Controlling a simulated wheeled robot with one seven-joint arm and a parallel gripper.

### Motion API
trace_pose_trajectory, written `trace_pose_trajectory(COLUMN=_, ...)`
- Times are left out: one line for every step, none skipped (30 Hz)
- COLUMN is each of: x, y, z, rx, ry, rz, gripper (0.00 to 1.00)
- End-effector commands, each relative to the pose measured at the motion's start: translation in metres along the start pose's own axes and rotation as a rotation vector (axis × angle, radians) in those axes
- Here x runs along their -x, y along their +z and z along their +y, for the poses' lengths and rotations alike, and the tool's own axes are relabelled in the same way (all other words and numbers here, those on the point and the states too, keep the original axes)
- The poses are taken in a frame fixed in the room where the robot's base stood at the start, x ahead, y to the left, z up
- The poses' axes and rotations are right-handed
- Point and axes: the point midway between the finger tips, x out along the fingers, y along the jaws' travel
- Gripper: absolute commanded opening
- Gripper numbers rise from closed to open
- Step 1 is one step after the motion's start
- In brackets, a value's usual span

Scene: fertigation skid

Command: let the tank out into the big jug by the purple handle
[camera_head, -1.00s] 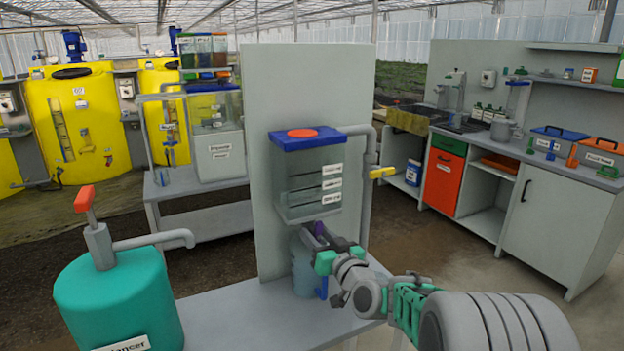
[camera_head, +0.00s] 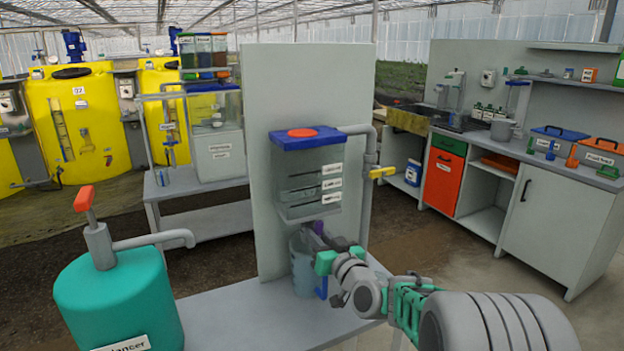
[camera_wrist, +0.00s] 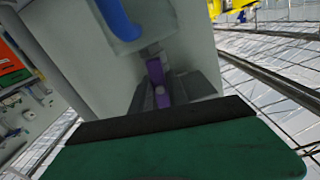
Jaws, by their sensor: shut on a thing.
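The clear tank (camera_head: 308,184) with a blue lid and orange cap hangs on a grey upright panel. The purple handle (camera_head: 318,229) is below the tank, and it also shows in the wrist view (camera_wrist: 155,72). My gripper (camera_head: 322,238) is shut on the purple handle, coming from the lower right. The big jug (camera_head: 302,268), pale blue and see-through, stands upright on the bench under the tank. My gripper covers part of its right side. Its darker blue handle (camera_head: 321,288) shows. I cannot tell whether liquid is running into it.
A yellow valve handle (camera_head: 382,172) sits on the grey pipe right of the tank. A teal pump canister (camera_head: 120,300) stands on the bench at the left. The bench top (camera_head: 235,310) between canister and jug is clear.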

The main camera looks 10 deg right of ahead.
Motion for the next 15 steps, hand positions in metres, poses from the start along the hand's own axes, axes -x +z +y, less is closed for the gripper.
trace_pose_trajectory(x=0.0000, y=-0.0008, z=-0.0001, rx=-0.017, ry=0.000, rz=-0.001, gripper=0.00)
trace_pose_trajectory(x=0.0001, y=-0.0016, z=-0.0002, rx=-0.041, ry=0.000, rz=-0.001, gripper=0.00)
trace_pose_trajectory(x=0.0001, y=-0.0027, z=-0.0004, rx=-0.087, ry=0.000, rz=-0.001, gripper=0.00)
trace_pose_trajectory(x=0.0002, y=-0.0034, z=-0.0005, rx=-0.131, ry=0.000, rz=-0.002, gripper=0.00)
trace_pose_trajectory(x=0.0002, y=-0.0042, z=-0.0008, rx=-0.179, ry=0.000, rz=-0.002, gripper=0.00)
trace_pose_trajectory(x=0.0002, y=-0.0044, z=-0.0008, rx=-0.244, ry=0.000, rz=-0.003, gripper=0.00)
trace_pose_trajectory(x=0.0002, y=-0.0044, z=-0.0007, rx=-0.293, ry=0.001, rz=-0.003, gripper=0.00)
trace_pose_trajectory(x=0.0002, y=-0.0042, z=-0.0005, rx=-0.343, ry=0.002, rz=-0.003, gripper=0.00)
trace_pose_trajectory(x=0.0003, y=-0.0043, z=-0.0006, rx=-0.409, ry=0.002, rz=-0.004, gripper=0.00)
trace_pose_trajectory(x=0.0003, y=-0.0046, z=-0.0008, rx=-0.459, ry=0.001, rz=-0.004, gripper=0.00)
trace_pose_trajectory(x=0.0002, y=-0.0050, z=-0.0009, rx=-0.508, ry=0.001, rz=-0.004, gripper=0.00)
trace_pose_trajectory(x=0.0002, y=-0.0050, z=-0.0007, rx=-0.575, ry=0.002, rz=-0.003, gripper=0.00)
trace_pose_trajectory(x=0.0001, y=-0.0052, z=-0.0006, rx=-0.625, ry=0.002, rz=-0.003, gripper=0.00)
trace_pose_trajectory(x=0.0001, y=-0.0054, z=-0.0009, rx=-0.676, ry=0.002, rz=-0.003, gripper=0.00)
trace_pose_trajectory(x=0.0001, y=-0.0055, z=-0.0010, rx=-0.745, ry=0.001, rz=-0.004, gripper=0.00)
